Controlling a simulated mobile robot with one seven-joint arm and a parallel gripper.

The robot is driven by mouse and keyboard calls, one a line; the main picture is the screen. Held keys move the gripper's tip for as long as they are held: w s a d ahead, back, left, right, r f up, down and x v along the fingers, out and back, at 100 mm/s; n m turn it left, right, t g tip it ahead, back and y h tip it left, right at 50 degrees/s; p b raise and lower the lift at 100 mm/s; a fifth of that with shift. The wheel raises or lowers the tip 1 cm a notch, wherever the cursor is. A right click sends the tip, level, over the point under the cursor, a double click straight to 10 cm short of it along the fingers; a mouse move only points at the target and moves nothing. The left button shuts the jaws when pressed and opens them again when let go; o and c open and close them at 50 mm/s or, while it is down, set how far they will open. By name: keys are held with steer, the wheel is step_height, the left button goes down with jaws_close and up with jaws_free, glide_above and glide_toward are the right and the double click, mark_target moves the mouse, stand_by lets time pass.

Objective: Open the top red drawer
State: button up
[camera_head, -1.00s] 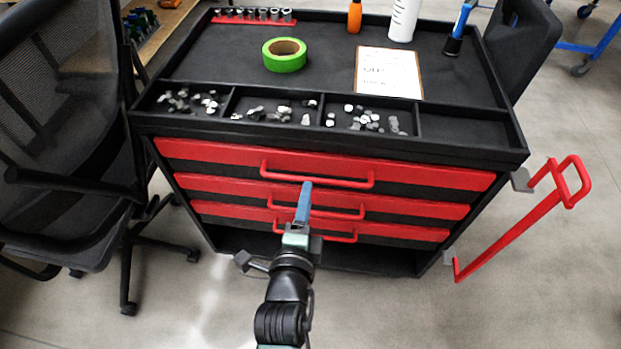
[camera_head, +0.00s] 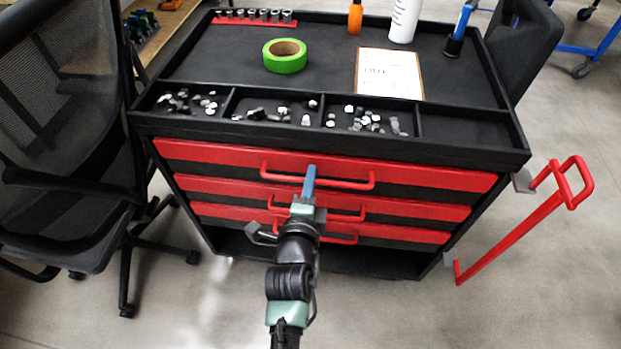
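The top red drawer (camera_head: 420,172) is the uppermost of three red drawers in the black cart, and its front sits flush with the cart. Its red bar handle (camera_head: 345,184) runs across the middle of the drawer front. My gripper (camera_head: 309,172), with blue fingers, overlaps the middle of this handle in the picture. The fingers point up toward the drawer front. I see them nearly edge-on, so I cannot tell whether they are apart, or whether they touch the handle. My wrist hides parts of the two lower handles.
The cart top (camera_head: 330,62) holds green tape (camera_head: 285,56), a clipboard (camera_head: 388,73), bottles and compartments of small parts. A black office chair (camera_head: 70,150) stands close on the left. A red side handle (camera_head: 525,225) sticks out on the right. The floor in front is mostly clear.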

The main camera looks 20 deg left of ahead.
jaws_close()
stand_by(1.0)
